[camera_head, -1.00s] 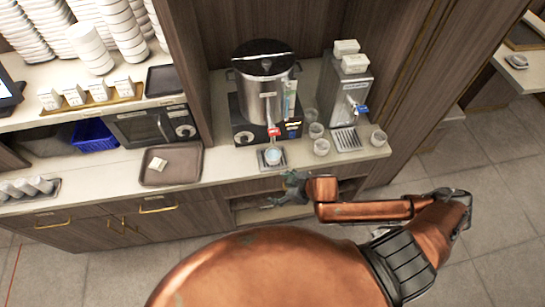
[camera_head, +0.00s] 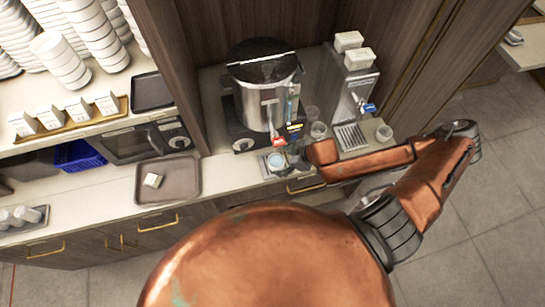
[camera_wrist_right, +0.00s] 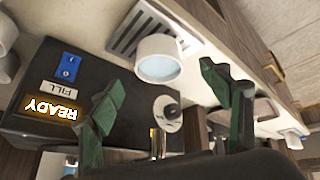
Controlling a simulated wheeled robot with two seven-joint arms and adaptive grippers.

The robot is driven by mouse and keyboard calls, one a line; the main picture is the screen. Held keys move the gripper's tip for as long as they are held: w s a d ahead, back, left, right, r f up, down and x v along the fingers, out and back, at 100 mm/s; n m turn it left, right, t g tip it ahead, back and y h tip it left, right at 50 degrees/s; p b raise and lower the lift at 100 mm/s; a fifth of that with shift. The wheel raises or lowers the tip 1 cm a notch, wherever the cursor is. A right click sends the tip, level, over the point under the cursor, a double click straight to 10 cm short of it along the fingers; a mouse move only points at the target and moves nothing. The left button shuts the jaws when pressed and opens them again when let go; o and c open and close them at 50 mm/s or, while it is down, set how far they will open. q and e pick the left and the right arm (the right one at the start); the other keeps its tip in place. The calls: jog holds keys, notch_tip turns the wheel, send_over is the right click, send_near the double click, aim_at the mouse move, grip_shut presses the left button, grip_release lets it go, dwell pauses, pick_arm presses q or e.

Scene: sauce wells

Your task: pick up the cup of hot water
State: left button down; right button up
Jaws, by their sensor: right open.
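The cup of hot water (camera_head: 277,161) stands on the small drip tray under the tap of the metal urn (camera_head: 266,95). In the right wrist view the cup (camera_wrist_right: 159,60) is white with pale bluish liquid in it, on a slotted drip tray (camera_wrist_right: 128,35). My right gripper (camera_wrist_right: 168,105) is open, with its two dark green fingers spread wide and the cup showing beyond the gap between them. No contact with the cup shows. In the head view this gripper (camera_head: 296,156) is just right of the cup, partly hidden by my forearm. My left gripper is not in view.
The urn's base carries a lit READY sign (camera_wrist_right: 50,108). A second dispenser (camera_head: 350,95) and clear cups (camera_head: 318,130) stand to the right. A brown tray (camera_head: 167,181) with a small packet lies to the left. The counter between that tray and the cup is clear.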

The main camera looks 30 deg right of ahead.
aim_at(272, 163)
jog(key=x, duration=0.3)
jog(key=shift+w+a+f+p, duration=0.1)
jog(key=shift+f+p, duration=0.2)
jog(key=shift+f, duration=0.05)
jog(key=x, duration=0.2)
jog(key=shift+w+f, duration=0.15)
jog(key=shift+f, duration=0.1)
jog(key=shift+w+f, duration=0.1)
jog(key=shift+f, duration=0.15)
jog(key=c, duration=1.4)
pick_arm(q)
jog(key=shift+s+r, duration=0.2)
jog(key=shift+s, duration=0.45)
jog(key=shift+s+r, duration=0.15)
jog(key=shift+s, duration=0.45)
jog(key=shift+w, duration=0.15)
